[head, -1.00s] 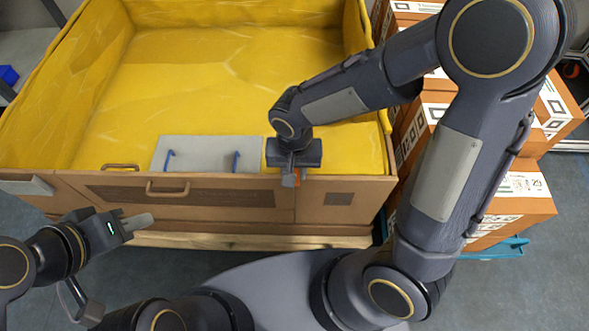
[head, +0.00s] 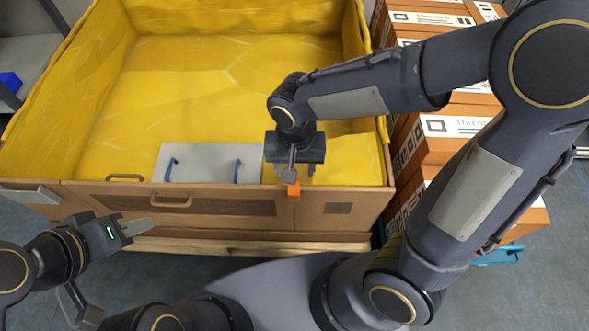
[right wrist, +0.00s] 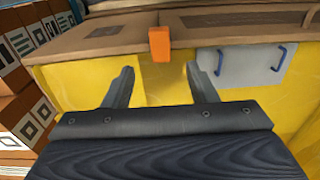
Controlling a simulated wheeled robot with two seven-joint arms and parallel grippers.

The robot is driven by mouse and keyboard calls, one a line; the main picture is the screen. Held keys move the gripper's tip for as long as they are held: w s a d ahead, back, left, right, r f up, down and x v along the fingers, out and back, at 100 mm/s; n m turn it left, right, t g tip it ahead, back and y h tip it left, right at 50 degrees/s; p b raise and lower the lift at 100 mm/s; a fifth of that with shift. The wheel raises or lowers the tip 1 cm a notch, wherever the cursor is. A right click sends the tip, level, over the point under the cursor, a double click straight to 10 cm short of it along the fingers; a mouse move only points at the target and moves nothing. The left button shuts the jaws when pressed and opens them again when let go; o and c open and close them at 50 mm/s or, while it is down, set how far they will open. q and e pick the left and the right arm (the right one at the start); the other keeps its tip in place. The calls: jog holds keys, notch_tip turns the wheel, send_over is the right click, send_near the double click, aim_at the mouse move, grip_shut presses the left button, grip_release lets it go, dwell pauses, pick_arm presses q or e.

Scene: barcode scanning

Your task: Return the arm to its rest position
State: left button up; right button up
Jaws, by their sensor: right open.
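My right gripper (head: 300,174) is open and empty, over the near edge of a large yellow-lined bin (head: 345,205). In the right wrist view its two fingers (right wrist: 160,80) stand apart, with yellow lining behind them. My right arm reaches in from the right, with its elbow high at the upper right. My left gripper (head: 138,229) is at the lower left, in front of the bin and apart from it. Only part of its fingers shows, so its opening is unclear.
An orange block (head: 293,191) sits on the bin's front rim, close to my right gripper; it also shows in the right wrist view (right wrist: 160,43). A grey panel with blue handles (head: 210,163) is left of it. Stacked orange boxes (head: 450,138) stand right of the bin, behind my right arm.

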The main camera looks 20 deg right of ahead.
jog(key=shift+r, duration=0.2)
dwell(0.3)
jog(key=s+d+r+n+t+y, duration=0.1)
jog(key=s+d+r+t+y, duration=0.35)
jog(key=s+d+r, duration=0.55)
notch_tip(320, 180, up, 22)
jog(key=p, duration=2.3)
jog(key=shift+d+r+n+t+h, duration=0.2)
jog(key=shift+d+n+t+h, duration=0.15)
jog(key=shift+d, duration=0.1)
